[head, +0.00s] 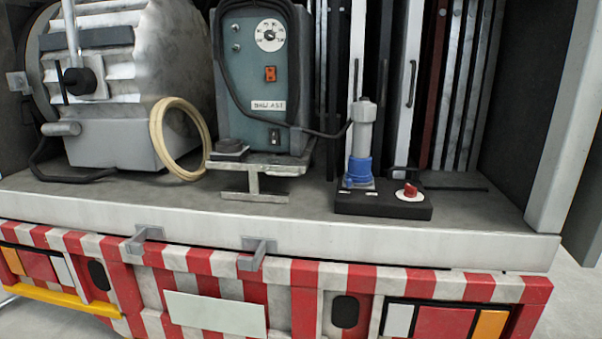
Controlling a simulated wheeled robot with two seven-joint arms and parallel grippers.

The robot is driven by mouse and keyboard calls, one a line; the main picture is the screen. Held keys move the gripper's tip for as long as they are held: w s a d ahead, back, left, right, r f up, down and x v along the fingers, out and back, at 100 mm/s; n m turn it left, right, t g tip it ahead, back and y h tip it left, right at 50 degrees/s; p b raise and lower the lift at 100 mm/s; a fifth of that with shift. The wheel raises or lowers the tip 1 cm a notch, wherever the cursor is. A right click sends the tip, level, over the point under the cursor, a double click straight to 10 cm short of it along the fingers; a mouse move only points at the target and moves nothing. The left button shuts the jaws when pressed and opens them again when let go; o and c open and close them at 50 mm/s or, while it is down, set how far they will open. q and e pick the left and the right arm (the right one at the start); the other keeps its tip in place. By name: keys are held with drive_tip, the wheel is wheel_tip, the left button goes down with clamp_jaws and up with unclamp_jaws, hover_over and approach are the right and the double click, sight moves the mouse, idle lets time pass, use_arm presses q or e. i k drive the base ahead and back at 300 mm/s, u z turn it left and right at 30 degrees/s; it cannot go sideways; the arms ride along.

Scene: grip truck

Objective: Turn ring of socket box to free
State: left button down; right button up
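The socket box (382,203) is a low black box on the truck bed, near its front edge and right of the middle. A blue ring (358,171) sits on its left part, around the base of an upright grey plug (363,134). A black cable runs from the plug to the left. A red knob (410,190) on a white base is on the box's right part. The ring's turn position cannot be told from this view. Neither of my grippers is in view.
A cream hoop (181,138) leans on a large drum machine (110,90). Two grey hooks project from the bed's front edge.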

sight(349, 183)
drive_tip(key=u, duration=0.5)
drive_tip(key=i, duration=0.9)
drive_tip(key=z, duration=0.15)
